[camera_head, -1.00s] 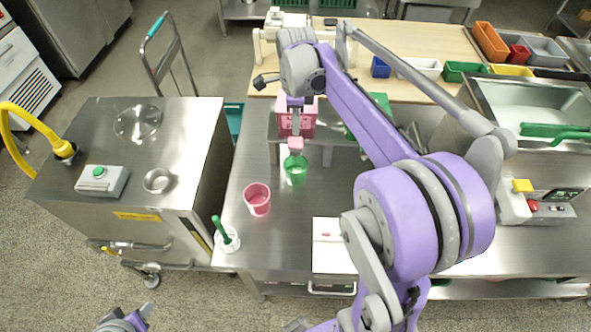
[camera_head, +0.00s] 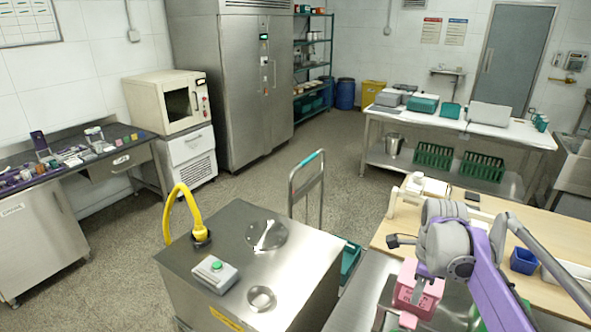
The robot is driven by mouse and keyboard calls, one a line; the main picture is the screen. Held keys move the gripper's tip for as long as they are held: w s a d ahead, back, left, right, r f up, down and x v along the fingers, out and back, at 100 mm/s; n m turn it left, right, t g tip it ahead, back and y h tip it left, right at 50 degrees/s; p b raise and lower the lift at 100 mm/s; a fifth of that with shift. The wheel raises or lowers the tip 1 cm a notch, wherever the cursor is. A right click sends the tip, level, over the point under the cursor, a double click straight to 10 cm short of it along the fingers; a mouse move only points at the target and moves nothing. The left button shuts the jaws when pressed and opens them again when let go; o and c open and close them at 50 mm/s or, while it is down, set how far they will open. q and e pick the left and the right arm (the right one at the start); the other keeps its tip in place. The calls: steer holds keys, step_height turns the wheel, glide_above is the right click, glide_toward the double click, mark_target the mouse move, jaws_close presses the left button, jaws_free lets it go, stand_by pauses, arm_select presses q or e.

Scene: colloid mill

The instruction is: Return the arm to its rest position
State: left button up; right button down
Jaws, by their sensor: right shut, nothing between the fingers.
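My right arm (camera_head: 497,296) comes up from the lower right corner in purple and grey. Its grey wrist bends over, and my right gripper (camera_head: 408,318) points down at the bottom edge. The gripper is shut and holds nothing. It hangs in front of a pink box (camera_head: 428,294), which it partly hides. I cannot tell how far apart they are. My left gripper is out of view.
A steel machine (camera_head: 310,262) with a yellow hose (camera_head: 183,198) and green button stands left of the arm. A wooden-topped table (camera_head: 400,232) with a blue bin (camera_head: 523,261) lies behind the wrist. A trolley handle (camera_head: 307,190) rises beyond the machine. Open floor lies further back.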

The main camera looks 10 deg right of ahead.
steer(key=s+a+f+n+t, duration=0.3)
steer(key=s+a+n, duration=0.4)
steer(key=n, duration=0.5)
steer(key=s+a+f+n+t, duration=0.2)
steer(key=s+a+f+n, duration=0.4)
steer(key=a+n, duration=0.3)
steer(key=s+n, duration=0.1)
steer(key=n, duration=0.3)
steer(key=shift+a+t, duration=0.35)
steer(key=shift+t, duration=0.05)
steer(key=shift+s+d+f, duration=0.1)
steer(key=shift+s+d, duration=0.05)
